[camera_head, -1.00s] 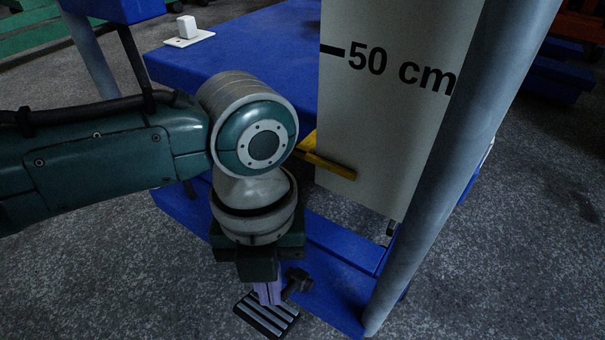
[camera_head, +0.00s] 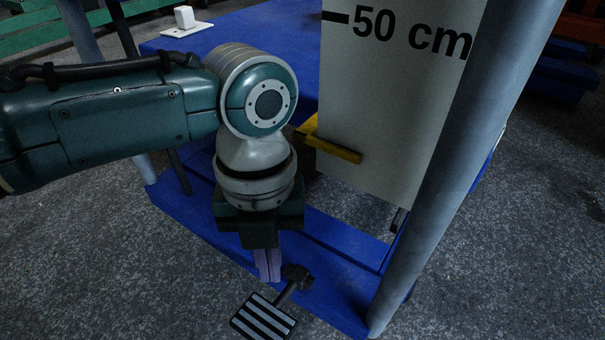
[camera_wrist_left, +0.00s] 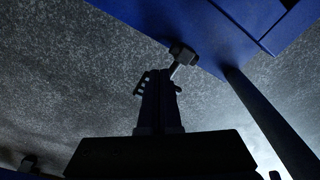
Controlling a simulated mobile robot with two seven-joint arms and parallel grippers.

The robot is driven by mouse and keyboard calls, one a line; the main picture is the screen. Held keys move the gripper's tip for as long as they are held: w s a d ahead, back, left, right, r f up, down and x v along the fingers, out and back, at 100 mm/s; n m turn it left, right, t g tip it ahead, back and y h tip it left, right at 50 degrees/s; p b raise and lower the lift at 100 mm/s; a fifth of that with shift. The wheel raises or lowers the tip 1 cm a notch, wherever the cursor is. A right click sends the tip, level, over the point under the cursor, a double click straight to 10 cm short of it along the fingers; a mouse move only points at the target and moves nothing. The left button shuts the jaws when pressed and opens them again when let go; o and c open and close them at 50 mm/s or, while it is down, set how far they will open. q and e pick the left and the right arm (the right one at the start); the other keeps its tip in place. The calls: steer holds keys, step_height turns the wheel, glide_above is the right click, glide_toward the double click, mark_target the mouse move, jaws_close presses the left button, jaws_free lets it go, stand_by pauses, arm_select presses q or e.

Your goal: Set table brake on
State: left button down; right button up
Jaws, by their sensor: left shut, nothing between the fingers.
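The brake pedal (camera_head: 264,318), a black foot plate with pale stripes, sits low at the front edge of the blue table base. Its dark arm and pivot (camera_head: 297,278) join it to the base. My left gripper (camera_head: 268,278) points down with its lilac fingers shut and empty. In the head view the fingertips appear just above and behind the pedal plate, apart from it. In the left wrist view, the shut fingers (camera_wrist_left: 158,95) cover much of the pedal, and the pivot (camera_wrist_left: 183,54) shows beyond them. My right gripper is not in view.
The blue base frame (camera_head: 335,285) runs beneath the table, with a grey post (camera_head: 425,190) at right. A pale panel marked 50 cm (camera_head: 385,110) and a yellow bar (camera_head: 335,150) stand behind my arm. The speckled floor left of the pedal is clear.

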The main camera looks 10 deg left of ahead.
arm_select(q)
step_height(320, 180, up, 10)
steer(key=w+p, duration=0.1)
steer(key=p, duration=0.6)
steer(key=shift+a+p, duration=0.2)
steer(key=shift+p, duration=0.2)
